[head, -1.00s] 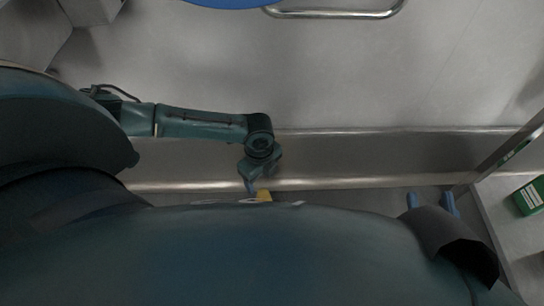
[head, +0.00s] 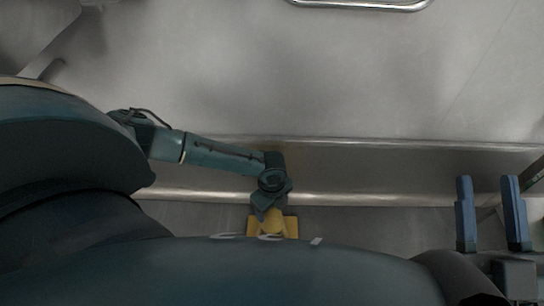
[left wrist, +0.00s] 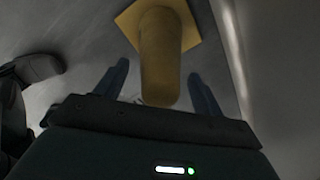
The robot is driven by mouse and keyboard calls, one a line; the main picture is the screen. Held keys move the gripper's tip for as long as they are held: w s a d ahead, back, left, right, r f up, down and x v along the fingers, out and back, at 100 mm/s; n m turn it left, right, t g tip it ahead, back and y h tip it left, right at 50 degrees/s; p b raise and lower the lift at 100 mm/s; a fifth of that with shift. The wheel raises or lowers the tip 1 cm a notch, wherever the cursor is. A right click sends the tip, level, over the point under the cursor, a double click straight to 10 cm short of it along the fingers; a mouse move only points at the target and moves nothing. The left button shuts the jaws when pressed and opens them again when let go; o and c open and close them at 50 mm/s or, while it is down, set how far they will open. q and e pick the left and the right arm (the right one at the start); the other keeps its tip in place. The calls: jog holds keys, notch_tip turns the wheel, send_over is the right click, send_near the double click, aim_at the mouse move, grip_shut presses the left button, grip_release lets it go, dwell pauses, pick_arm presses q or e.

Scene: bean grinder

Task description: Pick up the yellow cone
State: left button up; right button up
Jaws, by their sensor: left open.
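The yellow cone (head: 290,226) with its square base is on the grey floor below the metal ledge in the head view, partly covered by my left gripper. In the left wrist view the cone (left wrist: 160,62) has its narrow end toward the gripper. My left gripper (head: 264,213) is open over the cone. Its two blue fingers (left wrist: 158,85) stand on either side of the cone's narrow end, with a gap visible on each side. My right gripper (head: 490,205) is open and empty at the right of the head view, well away from the cone.
A long metal ledge (head: 400,165) runs across the head view just above the cone. A metal bar (head: 370,5) shows at the top edge. Bare grey floor (head: 365,222) lies between the cone and my right gripper.

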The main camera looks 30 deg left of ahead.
pick_arm(q)
grip_shut()
dwell(0.8)
